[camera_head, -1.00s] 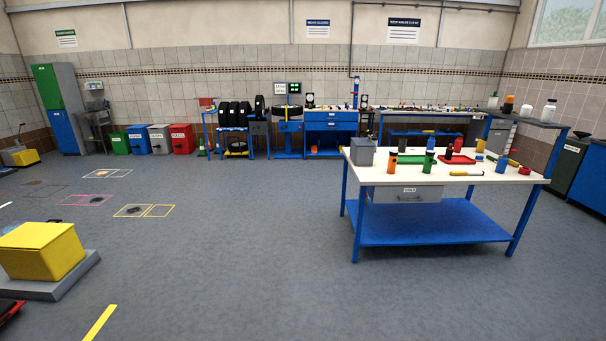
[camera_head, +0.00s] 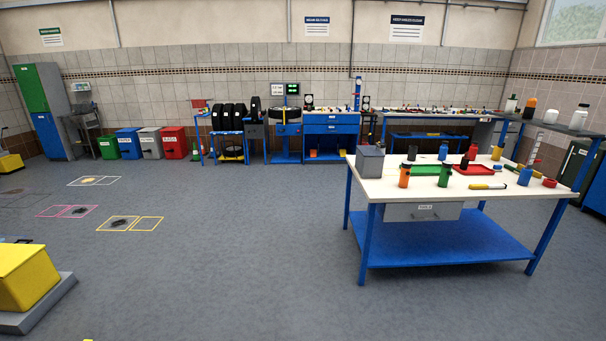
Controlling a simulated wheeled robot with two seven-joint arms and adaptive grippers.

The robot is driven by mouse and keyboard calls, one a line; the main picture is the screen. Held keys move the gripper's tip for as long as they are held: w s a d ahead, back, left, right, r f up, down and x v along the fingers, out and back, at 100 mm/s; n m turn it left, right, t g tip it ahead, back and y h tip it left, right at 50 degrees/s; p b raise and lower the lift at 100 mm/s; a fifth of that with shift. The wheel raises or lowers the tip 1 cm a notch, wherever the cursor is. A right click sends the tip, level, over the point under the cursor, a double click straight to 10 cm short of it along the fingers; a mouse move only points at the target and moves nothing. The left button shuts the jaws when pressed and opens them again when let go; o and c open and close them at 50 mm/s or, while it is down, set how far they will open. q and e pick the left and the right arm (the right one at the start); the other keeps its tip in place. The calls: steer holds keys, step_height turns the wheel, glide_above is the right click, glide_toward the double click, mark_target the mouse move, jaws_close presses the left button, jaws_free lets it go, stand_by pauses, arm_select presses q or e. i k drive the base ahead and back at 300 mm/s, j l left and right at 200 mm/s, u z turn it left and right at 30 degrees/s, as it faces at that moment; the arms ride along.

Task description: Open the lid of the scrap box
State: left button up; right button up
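A row of lidded bins stands against the back wall at the left: a green bin (camera_head: 109,147), a blue bin (camera_head: 129,143), a grey bin (camera_head: 150,142) and a red bin (camera_head: 174,142). Their lids look shut. Their labels are too small to read surely, so I cannot tell which one is the scrap box. Neither of my grippers is in view.
A workbench (camera_head: 420,187) with blue legs, bottles and trays stands at the right. A yellow box (camera_head: 25,277) on a grey base is at the lower left. A green and blue cabinet (camera_head: 42,110) stands left of the bins. The middle floor is clear.

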mark_target(366, 150)
steer(key=i+z, duration=0.1)
steer(key=i, duration=0.7)
steer(key=i+j+z, duration=0.1)
steer(key=i+z, duration=0.2)
steer(key=i+j+z, duration=0.3)
steer(key=i, duration=0.2)
steer(key=i+j+z, duration=0.65)
steer(key=z, duration=0.2)
steer(key=i+j+z, duration=0.4)
steer(key=j, duration=0.15)
steer(key=i+j+z, duration=0.1)
steer(key=j+z, duration=0.35)
steer(key=j, duration=0.1)
